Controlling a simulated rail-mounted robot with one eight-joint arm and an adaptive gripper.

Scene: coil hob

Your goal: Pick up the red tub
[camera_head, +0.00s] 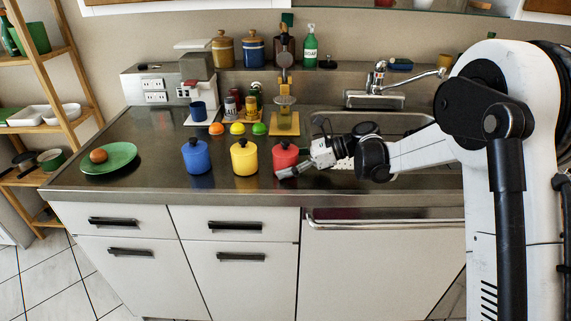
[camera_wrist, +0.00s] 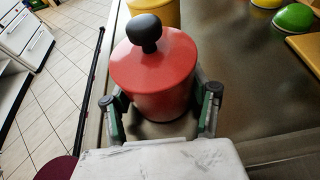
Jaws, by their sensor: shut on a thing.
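The red tub (camera_head: 284,156) stands upright on the counter, at the right end of a row with the blue tub (camera_head: 196,156) and the yellow tub (camera_head: 244,157). In the wrist view the red tub (camera_wrist: 155,72) has a flat red lid with a black knob, and it sits between the two fingers. My gripper (camera_head: 298,166) reaches it from the right, low on its side. The wrist view shows the fingers of my gripper (camera_wrist: 160,108) shut on the tub's body, one on each side. The tub's underside is hidden, so I cannot tell whether it touches the counter.
The yellow tub (camera_wrist: 153,12) is just beyond the red one. Behind the row lie an orange ball-like item (camera_head: 216,129), a lemon-yellow one (camera_head: 237,129) and a green one (camera_head: 259,129). A green plate (camera_head: 122,164) is at the left. The sink (camera_head: 400,125) is at the right.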

